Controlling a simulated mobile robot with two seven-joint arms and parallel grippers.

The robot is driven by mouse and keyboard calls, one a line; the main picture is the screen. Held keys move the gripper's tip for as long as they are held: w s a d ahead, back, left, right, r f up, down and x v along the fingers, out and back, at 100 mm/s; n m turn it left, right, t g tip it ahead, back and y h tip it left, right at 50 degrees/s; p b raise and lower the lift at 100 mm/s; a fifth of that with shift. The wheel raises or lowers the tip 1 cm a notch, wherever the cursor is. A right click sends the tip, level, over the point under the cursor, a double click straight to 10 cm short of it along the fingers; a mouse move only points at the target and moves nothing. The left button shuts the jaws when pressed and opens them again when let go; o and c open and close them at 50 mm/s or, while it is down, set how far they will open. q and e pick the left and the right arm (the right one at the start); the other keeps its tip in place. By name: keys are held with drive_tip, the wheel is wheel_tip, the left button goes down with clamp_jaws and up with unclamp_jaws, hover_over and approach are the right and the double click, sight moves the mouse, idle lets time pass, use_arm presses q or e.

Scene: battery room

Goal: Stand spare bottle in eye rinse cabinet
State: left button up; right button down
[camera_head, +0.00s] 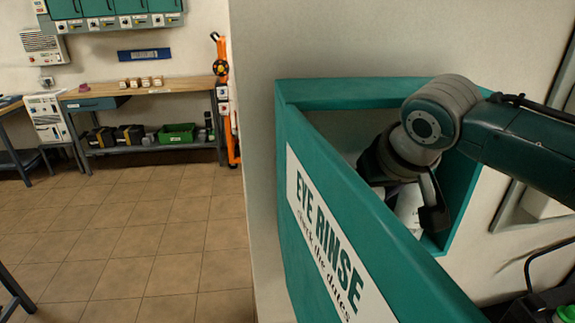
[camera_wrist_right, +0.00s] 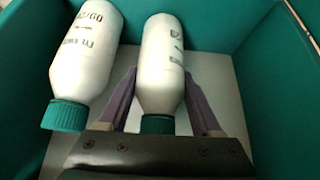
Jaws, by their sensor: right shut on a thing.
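The eye rinse cabinet (camera_head: 300,235) is a green open box on the wall with a white "EYE RINSE" sign. My right gripper (camera_head: 432,205) reaches inside it. In the right wrist view, my right gripper (camera_wrist_right: 160,78) is shut on a white bottle (camera_wrist_right: 162,55) with a green cap, its fingers on both sides near the cap end. A second white bottle (camera_wrist_right: 88,50) with a green cap is close by on the left. A white surface, partly hidden, shows under the gripper in the head view. Whether the held bottle touches the cabinet floor cannot be told. My left gripper is out of view.
Green cabinet walls (camera_wrist_right: 268,45) close in around the bottles, with some free room to the right. A workbench (camera_head: 175,88) with small boxes on top stands far left. The tiled floor (camera_head: 150,225) between is clear.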

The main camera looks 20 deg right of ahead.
drive_tip(key=shift+f, duration=0.15)
drive_tip(key=shift+c, duration=2.2)
unclamp_jaws()
drive_tip(key=o, duration=0.4)
drive_tip(key=shift+s+r, duration=0.15)
drive_tip(key=shift+r, duration=0.25)
drive_tip(key=v, duration=0.4)
drive_tip(key=s+a+f+n+g, duration=0.1)
drive_tip(key=s+a+f, duration=0.1)
drive_tip(key=s, duration=0.6)
drive_tip(key=s+a+f+n+g+y+b, duration=0.1)
drive_tip(key=s+a, duration=0.3)
drive_tip(key=s, duration=0.4)
drive_tip(key=s+a+f+n+b, duration=0.1)
drive_tip(key=s+a+f+n, duration=0.1)
drive_tip(key=s, duration=0.6)
drive_tip(key=shift+s+a+f+n+g+y, duration=0.15)
drive_tip(key=shift+a+f+g+y, duration=0.05)
drive_tip(key=shift+a+f, duration=0.2)
drive_tip(key=shift+s+a+f+n+g+y, duration=0.2)
drive_tip(key=shift+a+f, duration=0.1)
drive_tip(key=shift+f, duration=0.2)
